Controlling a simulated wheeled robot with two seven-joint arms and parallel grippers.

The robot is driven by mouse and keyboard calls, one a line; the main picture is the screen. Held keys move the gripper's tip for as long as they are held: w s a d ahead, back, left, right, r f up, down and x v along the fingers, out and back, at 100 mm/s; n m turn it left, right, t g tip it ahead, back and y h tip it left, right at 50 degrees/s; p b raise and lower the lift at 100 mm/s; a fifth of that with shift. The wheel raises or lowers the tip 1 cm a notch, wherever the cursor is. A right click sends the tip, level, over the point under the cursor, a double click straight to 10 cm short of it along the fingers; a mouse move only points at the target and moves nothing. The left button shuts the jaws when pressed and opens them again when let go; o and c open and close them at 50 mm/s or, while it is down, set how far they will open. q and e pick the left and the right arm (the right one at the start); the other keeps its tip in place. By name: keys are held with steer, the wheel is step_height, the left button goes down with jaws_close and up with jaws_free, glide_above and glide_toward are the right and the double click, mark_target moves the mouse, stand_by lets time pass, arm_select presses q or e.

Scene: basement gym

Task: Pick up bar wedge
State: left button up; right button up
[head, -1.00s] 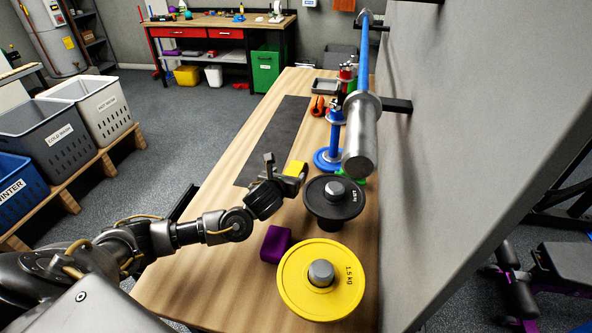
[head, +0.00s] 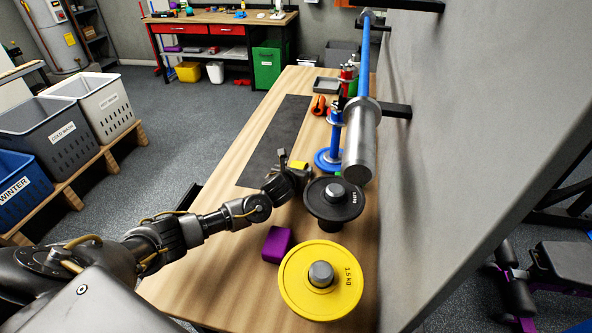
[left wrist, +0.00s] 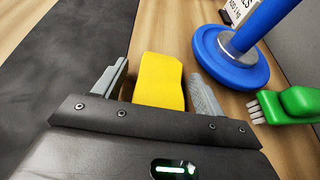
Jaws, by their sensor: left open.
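The yellow wedge-like block, which I take for the bar wedge (head: 299,164), lies on the wooden bench and is mostly hidden behind my left gripper (head: 285,170) in the head view. In the left wrist view the yellow block (left wrist: 159,80) sits between the two grey fingers of my left gripper (left wrist: 161,80). The fingers are open, with a gap on each side of it. My right gripper is not in view.
Right of the gripper are a black plate on a stand (head: 334,201), a blue post on a round base (left wrist: 230,58) and a green brush (left wrist: 290,105). A purple block (head: 277,244) and a yellow plate (head: 294,287) are nearer. A barbell (head: 359,145) hangs along the wall panel.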

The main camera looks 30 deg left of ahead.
arm_select(q)
steer(key=c, duration=1.1)
steer(key=shift+c, duration=0.2)
steer(key=shift+r, duration=0.1)
steer(key=shift+r, duration=0.2)
step_height(320, 180, up, 2)
steer(key=shift+r, duration=0.1)
steer(key=s+r, duration=0.1)
steer(key=s+a+r+b, duration=0.1)
steer(key=r, duration=0.1)
steer(key=s+r, duration=0.2)
steer(key=shift+a+r, duration=0.1)
steer(key=shift+a, duration=0.2)
steer(key=s+a+r, duration=0.3)
steer(key=s+r, duration=0.2)
steer(key=s, duration=0.4)
steer(key=shift+s+a+b, duration=0.15)
steer(key=shift+b, duration=0.2)
